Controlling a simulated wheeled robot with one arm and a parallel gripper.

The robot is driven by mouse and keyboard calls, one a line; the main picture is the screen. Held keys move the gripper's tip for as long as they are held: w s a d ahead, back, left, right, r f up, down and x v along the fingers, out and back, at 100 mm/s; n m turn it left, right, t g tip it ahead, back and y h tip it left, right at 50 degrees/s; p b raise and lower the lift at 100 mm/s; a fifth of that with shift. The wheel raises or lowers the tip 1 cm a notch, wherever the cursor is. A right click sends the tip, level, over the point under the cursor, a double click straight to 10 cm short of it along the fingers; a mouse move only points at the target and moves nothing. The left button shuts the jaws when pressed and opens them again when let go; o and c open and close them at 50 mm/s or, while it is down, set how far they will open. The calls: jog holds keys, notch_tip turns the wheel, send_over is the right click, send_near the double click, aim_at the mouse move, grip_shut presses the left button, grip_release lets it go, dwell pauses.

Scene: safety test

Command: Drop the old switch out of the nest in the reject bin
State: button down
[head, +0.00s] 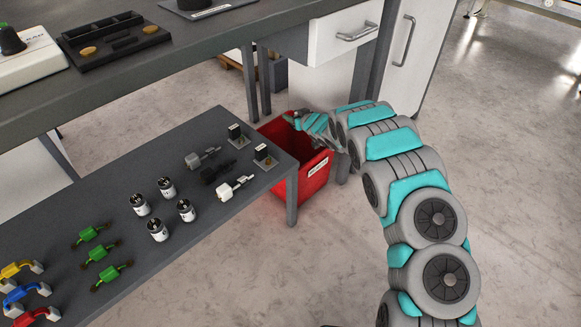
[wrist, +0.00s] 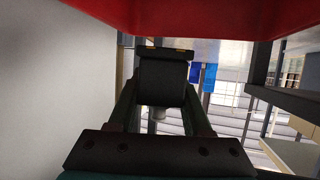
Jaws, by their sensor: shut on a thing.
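My gripper (wrist: 160,92) is shut on a dark blocky switch (wrist: 162,82), which sits between its two fingers in the wrist view. The switch has a brownish strip along one end and a small pale stem at the other. In the head view my gripper (head: 297,118) is at the red reject bin (head: 312,178), over its opening near the rim; the switch is too small to make out there. The bin's label faces front. A red wall of the bin (wrist: 180,16) spans the top of the wrist view.
The low grey table (head: 130,160) stands left of the bin, with several connectors, cylinders and small switch-like parts. A higher bench (head: 190,50) holds a black fixture (head: 112,38). A white drawer cabinet (head: 335,45) stands behind. Floor at the front is clear.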

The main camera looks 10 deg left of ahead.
jog(key=shift+f, duration=0.25)
jog(key=shift+c, duration=1.3)
grip_release()
jog(key=v, duration=0.7)
jog(key=shift+s+d+r, duration=0.15)
jog(key=shift+s+d, duration=0.1)
jog(key=shift+s, duration=0.05)
